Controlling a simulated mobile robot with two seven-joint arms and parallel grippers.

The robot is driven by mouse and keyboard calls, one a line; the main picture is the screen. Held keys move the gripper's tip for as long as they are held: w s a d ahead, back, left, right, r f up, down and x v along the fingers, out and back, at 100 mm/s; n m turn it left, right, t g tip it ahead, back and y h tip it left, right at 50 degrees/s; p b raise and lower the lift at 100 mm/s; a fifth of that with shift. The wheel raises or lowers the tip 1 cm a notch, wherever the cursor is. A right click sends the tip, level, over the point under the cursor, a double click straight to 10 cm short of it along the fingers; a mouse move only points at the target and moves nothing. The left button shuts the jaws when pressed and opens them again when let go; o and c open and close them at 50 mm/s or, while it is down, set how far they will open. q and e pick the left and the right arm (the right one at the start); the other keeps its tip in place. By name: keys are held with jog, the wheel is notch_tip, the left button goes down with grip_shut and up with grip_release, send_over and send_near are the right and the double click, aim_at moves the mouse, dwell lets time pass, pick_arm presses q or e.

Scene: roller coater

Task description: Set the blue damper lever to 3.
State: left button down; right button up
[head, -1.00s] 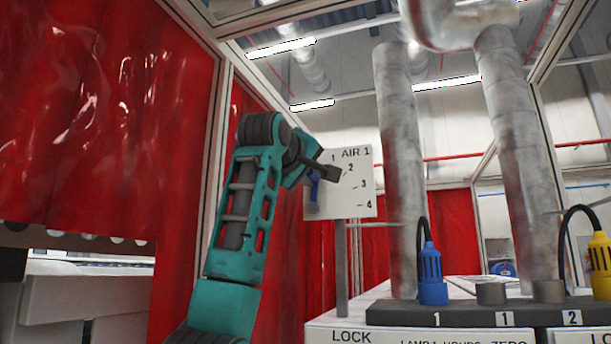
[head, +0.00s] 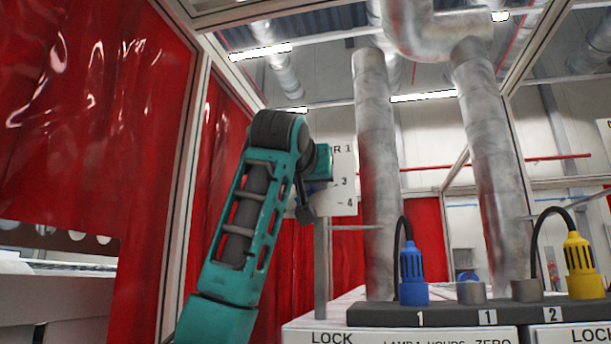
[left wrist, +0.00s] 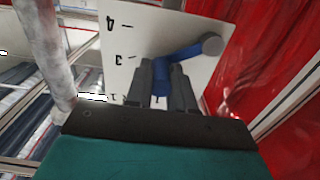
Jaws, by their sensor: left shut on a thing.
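The blue damper lever (left wrist: 182,52) runs from a grey round end at right toward the side with the 3. Exact alignment with the mark is hard to tell. My left gripper (left wrist: 161,80) is shut on the lever's blue handle. In the head view the left gripper (head: 306,212) is low before the plate. My right gripper is out of view.
A blue plug (head: 412,280) and a yellow plug (head: 580,268) stand on a dark strip at the right. Metal ducts (head: 375,170) rise behind. A red curtain (head: 90,130) and frame posts are at the left.

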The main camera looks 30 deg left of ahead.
pick_arm(q)
jog(key=shift+d+f+m, duration=0.3)
jog(key=shift+f+m, duration=0.15)
jog(key=shift+m, duration=0.55)
jog(key=c, duration=1)
grip_release()
jog(key=b+v, duration=0.3)
jog(key=v, duration=1)
jog(key=shift+a+f, duration=0.1)
